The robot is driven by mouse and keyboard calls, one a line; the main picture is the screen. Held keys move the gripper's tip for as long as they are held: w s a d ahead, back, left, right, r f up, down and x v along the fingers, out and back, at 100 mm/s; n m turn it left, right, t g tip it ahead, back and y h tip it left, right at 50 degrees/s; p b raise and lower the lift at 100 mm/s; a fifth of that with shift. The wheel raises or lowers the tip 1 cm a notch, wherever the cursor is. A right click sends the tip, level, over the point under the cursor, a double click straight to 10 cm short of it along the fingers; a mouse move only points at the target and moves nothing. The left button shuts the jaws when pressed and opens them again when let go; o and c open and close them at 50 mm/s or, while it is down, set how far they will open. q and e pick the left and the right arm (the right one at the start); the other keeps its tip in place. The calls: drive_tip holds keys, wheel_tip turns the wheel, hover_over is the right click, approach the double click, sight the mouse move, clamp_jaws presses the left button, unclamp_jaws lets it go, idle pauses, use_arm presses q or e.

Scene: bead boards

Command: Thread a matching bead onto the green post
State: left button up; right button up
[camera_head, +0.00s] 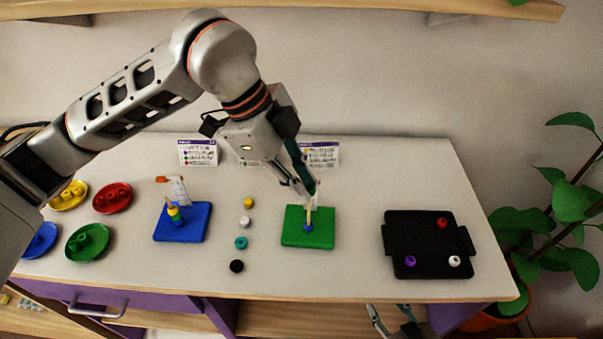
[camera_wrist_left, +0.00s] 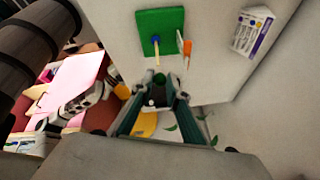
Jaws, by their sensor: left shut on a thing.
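The green board (camera_head: 292,238) lies right of the table's middle. Its pale upright post (camera_head: 308,215) has a blue bead (camera_head: 308,227) at the foot. My left gripper (camera_head: 309,190) is above this board, close to the post's top. In the left wrist view the gripper (camera_wrist_left: 157,98) is shut on a green bead (camera_wrist_left: 160,86), and the green board (camera_wrist_left: 172,20) lies beyond the fingertips. The fingers partly hide the bead in the head view. My right gripper (camera_head: 393,319) shows at the bottom edge, below the table front, with its fingers apart.
A blue board (camera_head: 194,222) holds a post with yellow and other beads. Loose beads stand in a column between the boards, including a black one (camera_head: 236,266). A black tray (camera_head: 425,247) with beads is right; coloured dishes, including a red one (camera_head: 113,210), are left.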

use_arm(q)
drive_tip(key=shift+f, duration=0.65)
use_arm(e)
drive_tip(key=shift+f, duration=0.45)
use_arm(q)
drive_tip(key=shift+f+b, duration=0.7)
drive_tip(key=shift+f, duration=0.05)
use_arm(e)
drive_tip(key=shift+s+f, duration=0.15)
drive_tip(key=shift+f, duration=0.4)
use_arm(q)
drive_tip(key=shift+f, duration=0.35)
use_arm(e)
drive_tip(key=shift+f, duration=0.3)
use_arm(q)
drive_tip(key=shift+f+b, duration=0.5)
drive_tip(key=shift+f, duration=0.05)
use_arm(e)
drive_tip(key=shift+s+f, duration=0.2)
drive_tip(key=shift+f, duration=0.25)
use_arm(q)
drive_tip(key=o, duration=0.8)
use_arm(e)
drive_tip(key=shift+d+r, duration=0.1)
